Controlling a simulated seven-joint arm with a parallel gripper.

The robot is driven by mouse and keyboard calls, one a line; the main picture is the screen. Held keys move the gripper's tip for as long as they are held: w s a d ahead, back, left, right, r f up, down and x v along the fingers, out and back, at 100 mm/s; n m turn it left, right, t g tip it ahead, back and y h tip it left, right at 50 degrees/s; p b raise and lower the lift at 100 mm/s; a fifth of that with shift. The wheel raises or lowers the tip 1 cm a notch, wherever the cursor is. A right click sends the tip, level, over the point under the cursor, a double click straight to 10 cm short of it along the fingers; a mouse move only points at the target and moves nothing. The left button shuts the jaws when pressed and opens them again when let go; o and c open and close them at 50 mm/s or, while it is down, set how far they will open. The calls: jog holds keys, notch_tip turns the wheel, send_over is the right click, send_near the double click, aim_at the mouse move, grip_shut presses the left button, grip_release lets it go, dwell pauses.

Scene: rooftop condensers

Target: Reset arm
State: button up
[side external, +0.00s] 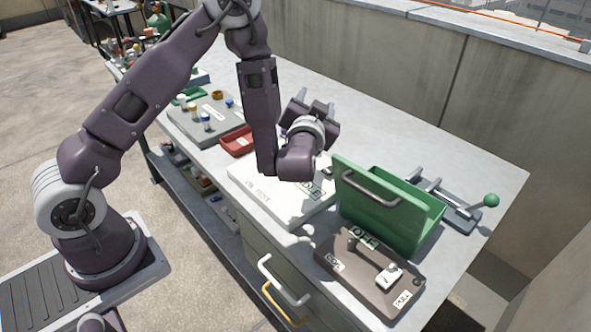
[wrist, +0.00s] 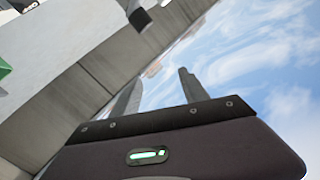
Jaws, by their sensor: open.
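My gripper (side external: 318,108) is raised above the workbench in the side external view, over the white panel, with its fingers pointing up and away from the bench. In the wrist view, the two fingers of my gripper (wrist: 158,95) stand apart with nothing between them, against the wall and the sky. The gripper is open and empty. My arm is bent, with the wrist folded upward.
A white panel (side external: 262,196) lies below the gripper. A green box with an upright handled lid (side external: 375,205) stands to its right, behind a brown switch plate (side external: 345,277). A clamp with a green knob (side external: 491,200) is at far right. A concrete wall (side external: 400,65) runs behind.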

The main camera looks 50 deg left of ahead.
jog(key=s+d+r+m+g+h, duration=0.1)
jog(key=s+d+r+m+h, duration=0.1)
jog(key=s+d+r+h, duration=0.3)
jog(key=s+d+r+m+h, duration=0.1)
jog(key=s+d+r+h, duration=0.2)
jog(key=d+r+h, duration=0.35)
jog(key=s+a+f+g, duration=0.1)
jog(key=s+a+g, duration=0.1)
jog(key=s, duration=1.1)
jog(key=s+a+f+g, duration=0.1)
jog(key=s+g, duration=0.3)
jog(key=s, duration=0.9)
jog(key=shift+a+f+n+g+y, duration=0.3)
jog(key=shift+a+g+y, duration=0.1)
jog(key=shift+a, duration=0.45)
jog(key=shift+r, duration=0.1)
